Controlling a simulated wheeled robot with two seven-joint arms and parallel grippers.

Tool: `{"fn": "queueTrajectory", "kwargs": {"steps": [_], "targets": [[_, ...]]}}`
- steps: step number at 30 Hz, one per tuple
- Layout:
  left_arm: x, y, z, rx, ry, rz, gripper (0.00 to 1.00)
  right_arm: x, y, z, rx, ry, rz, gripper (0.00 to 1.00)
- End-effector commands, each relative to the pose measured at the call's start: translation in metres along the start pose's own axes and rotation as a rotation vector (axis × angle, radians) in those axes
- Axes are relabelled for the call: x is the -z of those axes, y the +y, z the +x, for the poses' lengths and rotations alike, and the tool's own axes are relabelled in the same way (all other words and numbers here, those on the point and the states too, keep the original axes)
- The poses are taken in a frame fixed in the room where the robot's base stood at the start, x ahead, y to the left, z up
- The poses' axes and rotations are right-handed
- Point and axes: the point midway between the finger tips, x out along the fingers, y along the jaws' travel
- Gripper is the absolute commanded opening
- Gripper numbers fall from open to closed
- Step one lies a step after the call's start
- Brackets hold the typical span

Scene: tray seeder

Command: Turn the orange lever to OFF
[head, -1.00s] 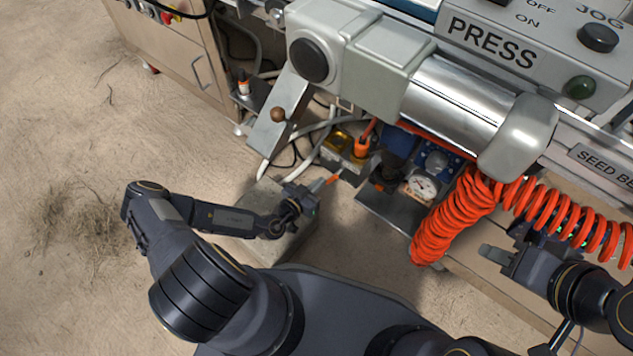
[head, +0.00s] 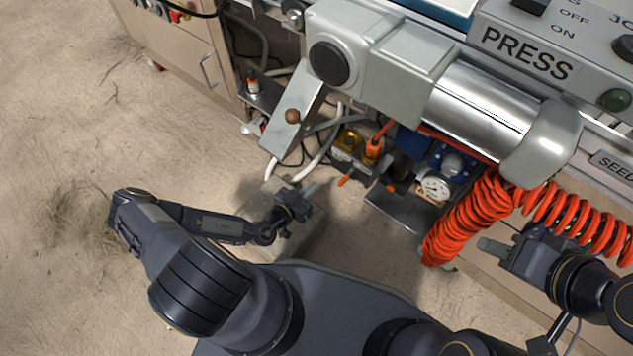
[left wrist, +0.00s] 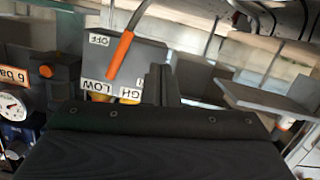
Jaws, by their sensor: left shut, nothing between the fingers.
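The orange lever (left wrist: 120,55) shows in the left wrist view in front of a grey box (left wrist: 150,57) with OFF, LOW and partly hidden HIGH labels. In the head view the lever (head: 343,181) is a small orange tip. My left gripper (head: 311,188) is shut and empty, just left of it with a small gap. Its fingers (left wrist: 161,84) stand right of the lever in the left wrist view. My right gripper (head: 490,245) is at the right, away from the lever.
A pressure gauge (head: 434,187) and a coiled orange hose (head: 460,225) are to the right of the lever. A metal arm with a brown knob (head: 292,116) and the press cylinder (head: 485,105) hang above. Open floor (head: 60,130) lies at the left.

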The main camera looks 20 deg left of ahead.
Motion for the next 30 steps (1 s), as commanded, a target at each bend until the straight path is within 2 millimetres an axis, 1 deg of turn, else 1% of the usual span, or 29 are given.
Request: {"fn": "queueTrajectory", "kwargs": {"steps": [1,6,9,12,18,30], "targets": [[0.000,-0.003,-0.009,0.004,-0.002,0.002,0.00,0.002,-0.001,-0.003,0.000,0.000,0.000,0.36],[-0.003,-0.008,-0.038,0.003,-0.003,0.002,0.00,0.004,-0.004,-0.008,0.000,0.000,0.000,0.36],[-0.005,-0.010,-0.054,0.003,-0.003,0.000,0.00,0.005,-0.004,-0.010,0.000,0.000,0.000,0.36],[-0.007,-0.013,-0.065,0.002,-0.002,0.002,0.00,0.006,-0.005,-0.011,0.000,0.000,0.000,0.36],[-0.008,-0.014,-0.073,0.001,0.000,0.001,0.00,0.006,-0.005,-0.011,0.000,0.000,0.000,0.36],[-0.009,-0.014,-0.073,0.000,0.000,0.001,0.00,0.006,-0.005,-0.011,0.000,0.000,0.000,0.36]]}}
